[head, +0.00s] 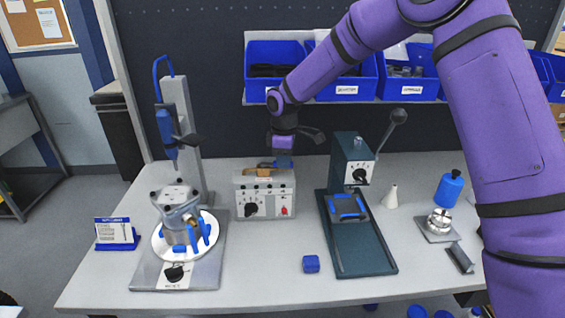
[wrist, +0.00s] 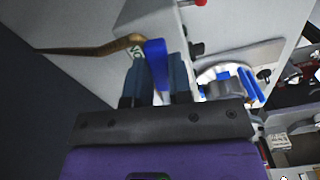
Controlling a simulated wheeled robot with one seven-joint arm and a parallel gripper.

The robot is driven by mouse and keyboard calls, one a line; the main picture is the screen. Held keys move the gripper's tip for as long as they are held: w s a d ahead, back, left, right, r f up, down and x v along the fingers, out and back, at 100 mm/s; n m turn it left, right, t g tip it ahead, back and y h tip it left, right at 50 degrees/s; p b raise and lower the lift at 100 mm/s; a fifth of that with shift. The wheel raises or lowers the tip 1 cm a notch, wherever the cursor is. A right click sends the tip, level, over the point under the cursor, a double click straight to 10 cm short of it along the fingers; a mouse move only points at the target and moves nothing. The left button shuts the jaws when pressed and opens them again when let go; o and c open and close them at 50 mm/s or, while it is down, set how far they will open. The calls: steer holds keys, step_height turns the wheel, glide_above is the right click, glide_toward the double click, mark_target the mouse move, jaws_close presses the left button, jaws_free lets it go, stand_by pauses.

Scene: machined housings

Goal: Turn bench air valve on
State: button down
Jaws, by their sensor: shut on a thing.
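The bench air valve is a brass fitting (head: 263,172) with a blue lever, on top of the grey control box (head: 265,197) at the bench's middle. In the wrist view the brass pipe (wrist: 92,49) runs left from the blue lever (wrist: 155,60). My gripper (head: 283,162) reaches down from above at the box's back right. In the wrist view its two dark fingers stand on either side of the lever, and it is shut on it. The head view shows little of the lever, with my gripper close by.
A rotary fixture with a metal housing (head: 177,205) and blue clamps stands left of the box. A green arbor press (head: 352,160) stands close on the right, its handle raised. A blue block (head: 311,264) lies in front. Blue bins (head: 275,58) hang behind. The front bench edge is mostly clear.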

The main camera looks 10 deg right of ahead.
steer(key=shift+w+d+n, duration=0.1)
steer(key=shift+w+n, duration=0.5)
steer(key=shift+n, duration=0.4)
steer(key=c, duration=1)
jaws_free()
steer(key=shift+r, duration=0.15)
steer(key=shift+r, duration=0.35)
steer(key=r, duration=0.2)
steer(key=shift+s+r, duration=0.35)
steer(key=shift+s, duration=0.05)
steer(key=s+d, duration=0.1)
steer(key=s, duration=0.4)
steer(key=s+d+r, duration=0.1)
steer(key=s, duration=0.4)
steer(key=s+d, duration=0.1)
steer(key=s, duration=0.4)
steer(key=shift+r, duration=0.15)
